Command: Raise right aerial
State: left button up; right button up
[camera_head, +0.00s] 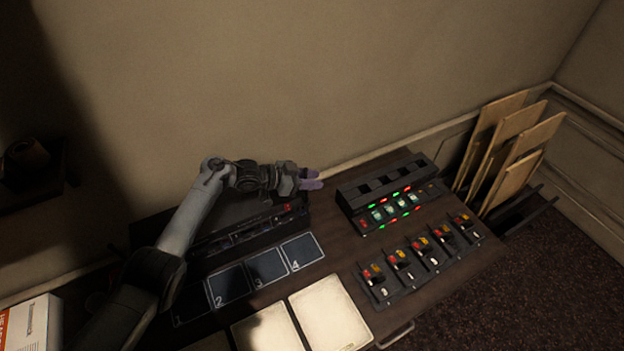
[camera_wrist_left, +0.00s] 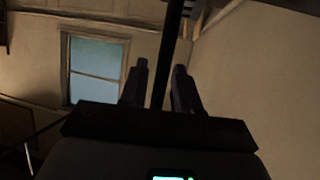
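My left gripper (camera_head: 312,180) reaches in from the left, over the back right end of a dark console (camera_head: 240,235). In the left wrist view its two fingers (camera_wrist_left: 160,88) are apart. A thin dark rod (camera_wrist_left: 172,40), which looks like an aerial, runs up between them, slightly tilted. Gaps show on both sides of the rod, so the fingers do not appear to press on it. The rod cannot be made out in the head view, and its lower end is hidden in the wrist view. My right gripper is not in view.
A panel with lit red and green buttons (camera_head: 390,207) stands right of the gripper, with several slider modules (camera_head: 420,257) before it. Numbered dark pads (camera_head: 267,267) and pale sheets (camera_head: 330,312) lie in front. Boards (camera_head: 510,145) lean at the right. The wall is close behind.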

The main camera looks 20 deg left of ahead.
pick_arm(q)
jog(key=shift+o, duration=0.2)
jog(key=v, duration=1.1)
jog(key=shift+p, duration=0.3)
jog(key=shift+f, duration=0.15)
